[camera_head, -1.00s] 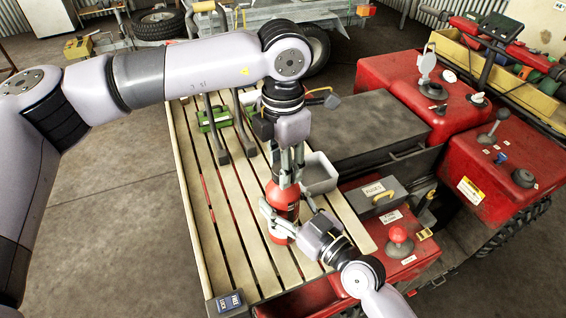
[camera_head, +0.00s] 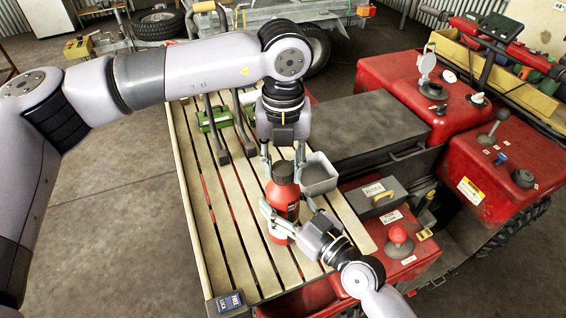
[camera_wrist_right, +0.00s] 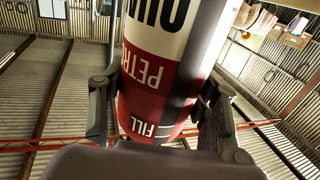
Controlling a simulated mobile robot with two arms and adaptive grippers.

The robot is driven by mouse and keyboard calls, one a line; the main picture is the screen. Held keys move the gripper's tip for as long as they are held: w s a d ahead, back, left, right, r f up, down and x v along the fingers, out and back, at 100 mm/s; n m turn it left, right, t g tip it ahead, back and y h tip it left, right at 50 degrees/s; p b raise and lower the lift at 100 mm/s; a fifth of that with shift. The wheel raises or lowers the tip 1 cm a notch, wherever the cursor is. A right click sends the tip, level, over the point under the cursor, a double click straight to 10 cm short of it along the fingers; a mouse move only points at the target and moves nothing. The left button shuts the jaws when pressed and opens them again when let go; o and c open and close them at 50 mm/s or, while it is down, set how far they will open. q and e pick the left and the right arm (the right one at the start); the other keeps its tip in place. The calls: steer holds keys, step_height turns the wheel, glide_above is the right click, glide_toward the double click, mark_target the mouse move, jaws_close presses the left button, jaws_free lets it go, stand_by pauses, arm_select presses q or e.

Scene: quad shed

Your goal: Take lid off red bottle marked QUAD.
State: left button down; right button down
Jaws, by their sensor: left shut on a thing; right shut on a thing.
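The red bottle (camera_head: 282,205) stands on the slatted wooden deck; in the right wrist view its red, white and black label (camera_wrist_right: 152,75) fills the middle, with "PETR" and "FILL" readable. My right gripper (camera_head: 281,226) is shut around the bottle's lower body, one finger on each side; it also shows in the right wrist view (camera_wrist_right: 160,118). My left gripper (camera_head: 283,160) points down from above, its fingers on either side of the dark lid (camera_head: 283,170) at the bottle's top, shut on it. Whether lid and neck are apart cannot be told.
A grey open bin (camera_head: 318,178) stands just right of the bottle. A green item (camera_head: 213,117) sits behind on the deck. The deck's left slats are clear.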

mark_target(283, 168)
arm_select(q)
steer(key=shift+r, duration=0.15)
steer(key=shift+r, duration=0.95)
steer(key=shift+r, duration=2)
arm_select(e)
steer(key=shift+c, duration=2.4)
jaws_free()
